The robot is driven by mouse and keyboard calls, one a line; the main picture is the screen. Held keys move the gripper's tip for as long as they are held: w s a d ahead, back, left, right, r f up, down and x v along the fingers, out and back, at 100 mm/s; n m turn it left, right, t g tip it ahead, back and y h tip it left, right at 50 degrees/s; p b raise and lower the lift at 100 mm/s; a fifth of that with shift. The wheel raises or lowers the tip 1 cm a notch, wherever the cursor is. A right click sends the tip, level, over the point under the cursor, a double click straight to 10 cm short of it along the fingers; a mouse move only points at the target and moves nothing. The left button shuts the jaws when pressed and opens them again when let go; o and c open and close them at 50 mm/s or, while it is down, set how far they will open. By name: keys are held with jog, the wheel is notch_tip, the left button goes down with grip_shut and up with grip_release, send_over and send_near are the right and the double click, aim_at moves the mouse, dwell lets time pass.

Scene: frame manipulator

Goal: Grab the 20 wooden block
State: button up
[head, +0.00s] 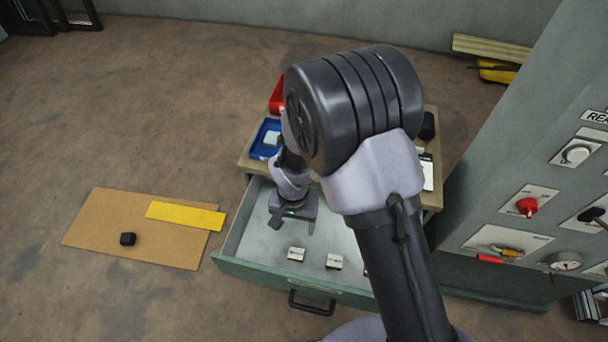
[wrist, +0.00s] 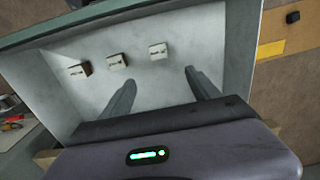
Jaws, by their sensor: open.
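Three small pale wooden blocks with dark markings lie apart on the floor of an open drawer (head: 240,236). In the head view I see the left block (head: 296,254), the middle block (head: 334,262) and an edge of the third, mostly hidden by my arm. The wrist view shows all three: one (wrist: 157,51), a middle one (wrist: 117,61) and one at the left (wrist: 79,70). The markings are too small to read, so I cannot tell which is the 20 block. My gripper (wrist: 160,77) is open and empty over the drawer, its fingers toward the rightmost block in the wrist view.
The drawer's green front with a black handle (head: 311,304) and its side walls surround the blocks. A blue tray (head: 266,139) stands on the cabinet top behind. A grey control panel (head: 500,190) rises at the right. Cardboard (head: 100,220) with a black block (head: 128,239) lies left.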

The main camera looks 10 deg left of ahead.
jog(key=b, duration=0.4)
send_over(296, 253)
jog(key=f, duration=1.2)
jog(key=shift+s+d+f, duration=0.1)
jog(key=shift+d+f, duration=0.15)
jog(key=shift+d, duration=0.05)
jog(key=f+b, duration=0.1)
jog(key=f, duration=0.2)
jog(key=f+b, duration=0.1)
jog(key=f, duration=0.1)
jog(key=shift+a+f+b, duration=0.3)
jog(key=shift+f, duration=0.05)
jog(key=shift+r, duration=0.15)
jog(key=c, duration=1.4)
